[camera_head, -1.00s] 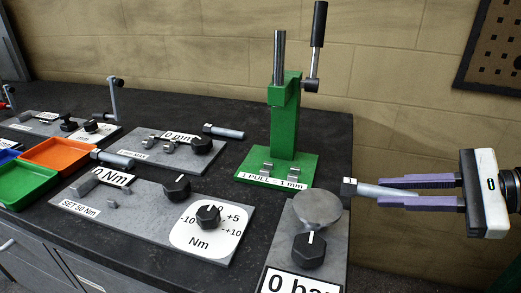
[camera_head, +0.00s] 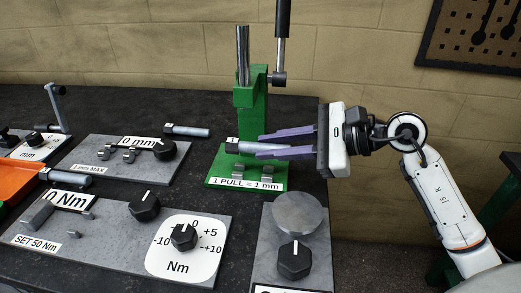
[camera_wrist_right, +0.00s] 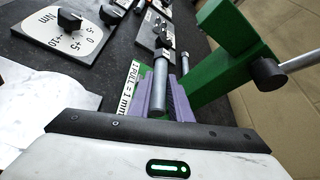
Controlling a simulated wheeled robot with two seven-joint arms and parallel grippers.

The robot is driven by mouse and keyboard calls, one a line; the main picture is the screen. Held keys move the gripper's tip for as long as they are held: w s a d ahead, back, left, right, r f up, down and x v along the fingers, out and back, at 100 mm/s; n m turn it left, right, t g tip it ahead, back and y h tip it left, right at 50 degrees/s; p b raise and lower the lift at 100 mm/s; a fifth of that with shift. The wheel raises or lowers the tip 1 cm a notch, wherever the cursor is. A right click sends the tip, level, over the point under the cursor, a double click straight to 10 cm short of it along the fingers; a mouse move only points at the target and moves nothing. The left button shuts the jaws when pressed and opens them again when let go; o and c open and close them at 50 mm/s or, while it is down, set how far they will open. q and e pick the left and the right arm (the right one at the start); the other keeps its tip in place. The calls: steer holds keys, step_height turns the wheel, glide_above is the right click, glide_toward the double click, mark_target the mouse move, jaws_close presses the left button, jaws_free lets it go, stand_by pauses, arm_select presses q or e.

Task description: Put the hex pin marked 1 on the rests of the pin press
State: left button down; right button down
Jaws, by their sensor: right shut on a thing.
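My right gripper (camera_head: 262,147) is shut on a grey hex pin (camera_head: 243,146), which lies roughly level with its head to the left. A pale label shows on the head; its number is too small to read. The held pin also shows between the purple fingers in the right wrist view (camera_wrist_right: 160,85). The green pin press (camera_head: 250,115) stands behind. Its two grey rests, left (camera_head: 238,172) and right (camera_head: 267,171), show below the held pin, apart from it in the picture. My left gripper is out of view.
One similar pin (camera_head: 190,131) lies behind the 0 mm plate (camera_head: 95,155); another (camera_head: 66,177) lies by the 0 Nm plate (camera_head: 110,235). The press column and its lever (camera_head: 282,45) rise close to my gripper. A round-topped gauge block (camera_head: 298,213) stands in front of the press.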

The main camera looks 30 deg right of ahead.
steer(key=shift+w+a+r, duration=0.15)
steer(key=shift+w+a, duration=0.6)
steer(key=shift+w, duration=0.15)
steer(key=shift+w+a+f, duration=0.1)
steer(key=shift+f, duration=0.1)
step_height(320, 180, down, 3)
steer(key=shift+f+p, duration=0.2)
steer(key=shift+p, duration=0.1)
arm_select(q)
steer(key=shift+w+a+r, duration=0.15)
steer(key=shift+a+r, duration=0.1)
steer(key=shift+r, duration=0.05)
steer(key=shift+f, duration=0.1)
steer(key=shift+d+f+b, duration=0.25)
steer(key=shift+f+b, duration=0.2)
steer(key=shift+b, duration=0.3)
arm_select(e)
steer(key=shift+f, duration=0.6)
steer(key=c, duration=2.1)
jaws_free()
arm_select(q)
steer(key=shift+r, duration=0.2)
arm_select(e)
steer(key=o, duration=0.5)
steer(key=shift+c, duration=0.2)
